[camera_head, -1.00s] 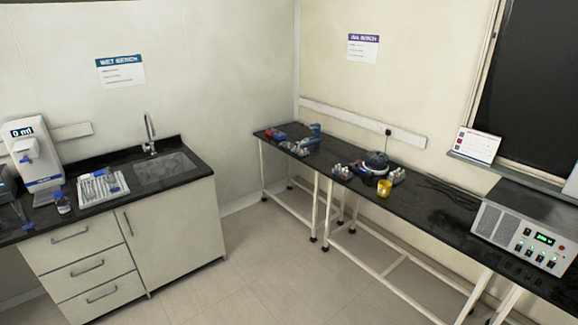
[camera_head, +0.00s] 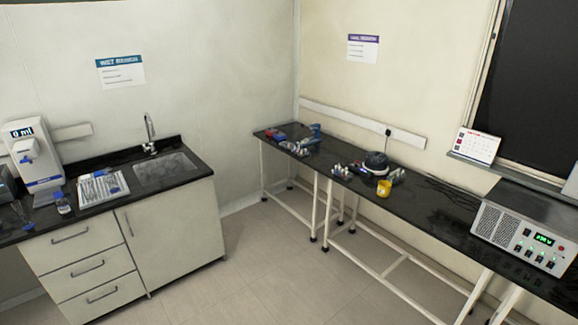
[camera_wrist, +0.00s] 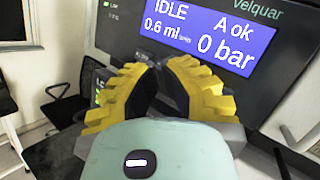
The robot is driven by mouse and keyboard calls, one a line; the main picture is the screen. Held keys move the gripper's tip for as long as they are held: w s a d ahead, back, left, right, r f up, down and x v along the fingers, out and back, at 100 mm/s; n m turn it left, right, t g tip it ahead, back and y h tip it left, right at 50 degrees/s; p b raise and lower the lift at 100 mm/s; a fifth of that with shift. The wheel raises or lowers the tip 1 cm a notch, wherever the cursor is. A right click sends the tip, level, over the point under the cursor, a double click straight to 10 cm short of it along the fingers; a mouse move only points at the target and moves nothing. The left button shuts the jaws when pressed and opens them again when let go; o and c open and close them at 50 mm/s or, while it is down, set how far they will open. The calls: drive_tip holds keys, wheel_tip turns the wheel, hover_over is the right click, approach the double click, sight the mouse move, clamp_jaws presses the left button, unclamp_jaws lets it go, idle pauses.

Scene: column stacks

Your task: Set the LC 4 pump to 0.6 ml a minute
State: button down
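In the wrist view, a blue screen (camera_wrist: 210,38) on a dark unit (camera_wrist: 290,60) marked "Velquar" reads IDLE, 0.6 ml with a small unit line, A ok and 0 bar. No "LC 4" label is legible, so I cannot confirm the name. My gripper (camera_wrist: 157,72) has yellow ribbed fingers with dark pads. Its tips meet just below the screen, with nothing seen between them. The fingers cover the part of the unit under the screen. I cannot tell whether the tips touch it. Neither my gripper nor this screen shows in the head view.
Small green lights (camera_wrist: 98,95) show left of the fingers. A dark chair (camera_wrist: 62,95) stands on the pale floor at left. The floor between benches is clear.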

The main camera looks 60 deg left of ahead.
drive_tip(key=shift+s+a+p, duration=0.15)
drive_tip(key=shift+a+p, duration=0.2)
drive_tip(key=shift+a, duration=2.15)
